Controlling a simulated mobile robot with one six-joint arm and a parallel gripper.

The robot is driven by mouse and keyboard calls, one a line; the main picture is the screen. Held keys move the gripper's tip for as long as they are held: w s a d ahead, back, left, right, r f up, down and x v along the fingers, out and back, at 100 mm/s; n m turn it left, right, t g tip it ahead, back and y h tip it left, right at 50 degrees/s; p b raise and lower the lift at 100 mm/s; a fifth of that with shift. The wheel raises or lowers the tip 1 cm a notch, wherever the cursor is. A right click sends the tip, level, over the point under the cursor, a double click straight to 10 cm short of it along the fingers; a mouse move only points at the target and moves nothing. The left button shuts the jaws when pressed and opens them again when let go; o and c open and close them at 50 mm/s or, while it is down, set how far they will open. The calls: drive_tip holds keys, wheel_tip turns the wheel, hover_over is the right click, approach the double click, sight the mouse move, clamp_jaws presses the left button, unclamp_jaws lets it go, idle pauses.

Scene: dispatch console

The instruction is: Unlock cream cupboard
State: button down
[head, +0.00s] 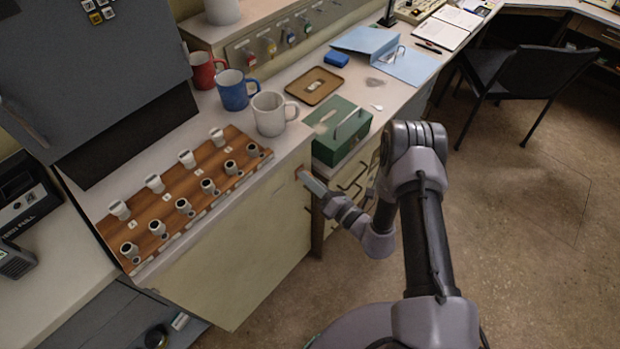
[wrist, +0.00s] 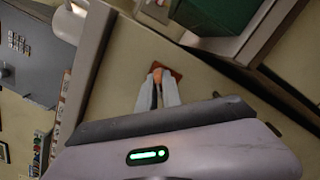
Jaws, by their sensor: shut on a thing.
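The cream cupboard (head: 240,258) stands below the counter, its door closed as far as I can see. A small reddish-brown plate (head: 299,171) is near the door's upper right corner; it also shows in the wrist view (wrist: 176,75). My gripper (head: 309,182) is at this plate. In the wrist view its two pale fingers (wrist: 158,84) are shut on a small orange thing, probably a key head (wrist: 157,73), right in front of the plate. The fingers hide most of it. I cannot tell whether a shaft sits in a lock or how it is turned.
A wooden rack (head: 190,190) with several small cups lies on the counter above the cupboard.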

drive_tip(key=m, duration=0.4)
drive_tip(key=shift+a+r+h+p, duration=0.1)
drive_tip(key=shift+r+h+p, duration=0.05)
drive_tip(key=shift+h+p, duration=0.2)
drive_tip(key=m+p, duration=0.1)
drive_tip(key=m, duration=0.4)
drive_tip(key=shift+m, duration=0.3)
drive_tip(key=c, duration=1.4)
unclamp_jaws()
drive_tip(key=shift+a, duration=0.1)
drive_tip(key=shift+c, duration=0.2)
drive_tip(key=v, duration=0.7)
